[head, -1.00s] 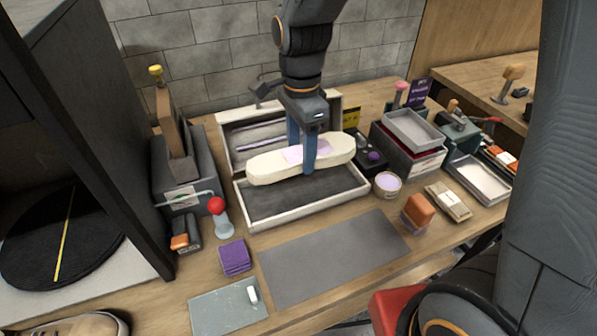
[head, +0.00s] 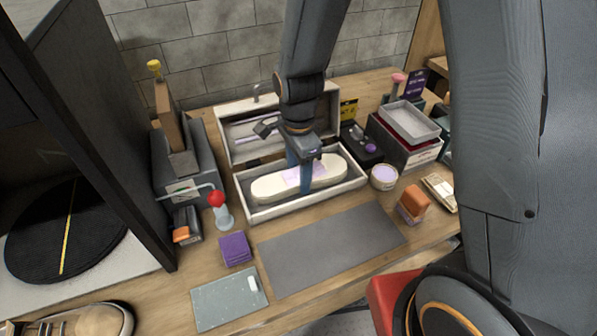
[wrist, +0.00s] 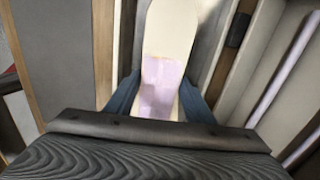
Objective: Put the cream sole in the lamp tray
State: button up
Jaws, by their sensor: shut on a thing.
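The cream sole (head: 266,187) is a long pale slab with a lilac patch across its middle. It lies lengthwise within the walls of the lamp tray (head: 243,205), an open white-rimmed box with a dark lining and raised lid. My gripper (head: 304,180) comes down from above and is shut on the sole at the lilac patch. In the wrist view the sole (wrist: 170,28) sits between the two blue fingers (wrist: 160,100). Whether its underside touches the tray floor is hidden.
A grey mat (head: 330,248) lies in front of the tray. A red-knobbed lever (head: 217,200) and purple block (head: 235,248) stand to the left. A lilac tub (head: 384,177), orange block (head: 415,200) and stacked boxes (head: 408,122) are to the right.

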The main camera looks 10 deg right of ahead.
jog(key=shift+f, duration=0.1)
jog(key=o, duration=1.2)
jog(key=shift+c, duration=0.2)
notch_tip(320, 180, up, 12)
jog(key=b, duration=0.2)
jog(key=s+d+f+n, duration=0.2)
jog(key=s+d+n, duration=0.1)
jog(key=d+n, duration=0.3)
jog(key=s+d+f+n+t, duration=0.1)
jog(key=s+d+f+n, duration=0.1)
jog(key=s+d+n, duration=0.2)
jog(key=shift+s+d+n, duration=0.3)
jog(key=shift+d+n, duration=1.1)
jog(key=shift+n, duration=0.8)
